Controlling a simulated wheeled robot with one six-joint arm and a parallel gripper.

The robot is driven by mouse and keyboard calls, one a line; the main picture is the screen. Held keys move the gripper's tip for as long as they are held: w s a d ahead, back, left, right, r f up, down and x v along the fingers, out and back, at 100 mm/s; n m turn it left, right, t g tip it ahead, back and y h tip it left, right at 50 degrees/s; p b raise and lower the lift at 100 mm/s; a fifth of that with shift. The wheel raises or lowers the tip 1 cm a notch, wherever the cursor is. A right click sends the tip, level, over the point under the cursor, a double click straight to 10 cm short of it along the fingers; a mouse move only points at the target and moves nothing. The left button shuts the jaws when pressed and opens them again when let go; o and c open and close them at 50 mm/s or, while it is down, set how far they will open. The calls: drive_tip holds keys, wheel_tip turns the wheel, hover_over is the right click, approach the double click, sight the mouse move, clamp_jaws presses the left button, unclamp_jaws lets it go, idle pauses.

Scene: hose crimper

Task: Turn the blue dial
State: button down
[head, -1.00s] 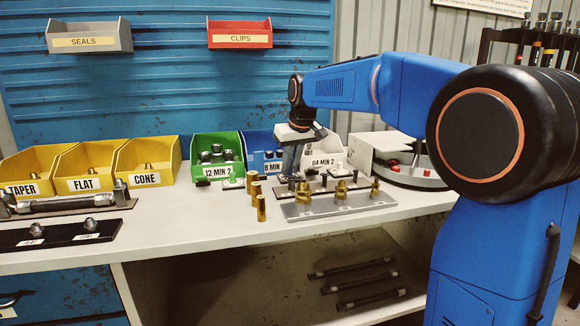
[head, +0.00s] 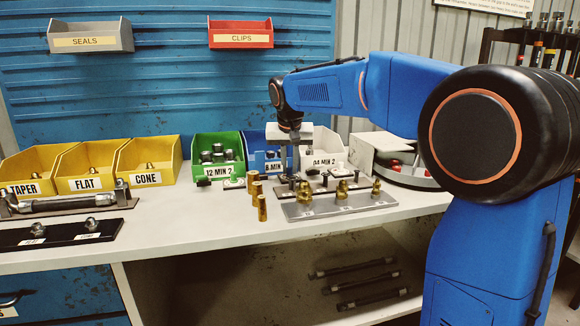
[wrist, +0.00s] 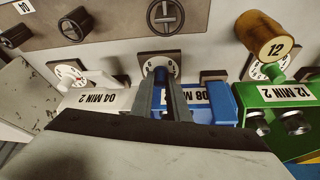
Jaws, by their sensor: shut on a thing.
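The blue dial (wrist: 158,68) sits on a small dark square plate with pale markings, at the upper middle of the wrist view. My gripper (wrist: 160,76) is shut on it, with one finger on each side. The fingers cover much of the dial. In the head view my gripper (head: 293,168) points down at the bench, in front of the blue bin (head: 256,152), and the dial is hidden there.
A green dial (wrist: 257,70) stands to the right in the wrist view, partly behind a brass cylinder (wrist: 262,35) marked 12. A red-marked dial (wrist: 68,74) is to the left. The green bin (head: 217,146) and a grey block with brass fittings (head: 325,206) are close by.

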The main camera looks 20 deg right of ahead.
idle(0.4)
drive_tip(key=c, duration=1.7)
unclamp_jaws()
drive_tip(key=v, duration=1.7)
drive_tip(key=shift+r, duration=0.2)
drive_tip(key=shift+s, duration=0.1)
